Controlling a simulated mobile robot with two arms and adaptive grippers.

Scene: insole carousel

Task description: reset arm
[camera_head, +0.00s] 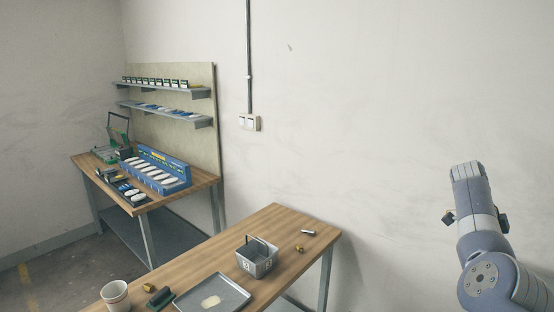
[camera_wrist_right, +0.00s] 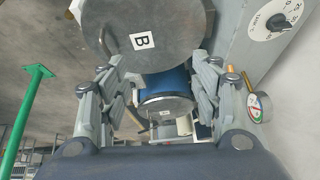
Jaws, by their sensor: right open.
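My right gripper (camera_wrist_right: 160,68) shows in the right wrist view with its fingers spread apart at left and right. It is open, and no thing is clamped between the fingers. Beyond the fingertips is a large round grey metal disc (camera_wrist_right: 150,22) with a white "B" label. Below it in the picture, a blue cylinder (camera_wrist_right: 166,84) with a grey labelled end shows in the gap between the fingers. In the head view my right arm rises at the right edge, and its fingers cannot be made out clearly. My left arm and gripper are not seen.
The near wooden table (camera_head: 285,228) holds a grey basket (camera_head: 262,265), a tray (camera_head: 235,295) with a pale insole and a white cup (camera_head: 116,295). A blue rack (camera_head: 180,172) stands on the far bench. A dial (camera_wrist_right: 279,22) and gauge (camera_wrist_right: 258,107) are close by my right gripper.

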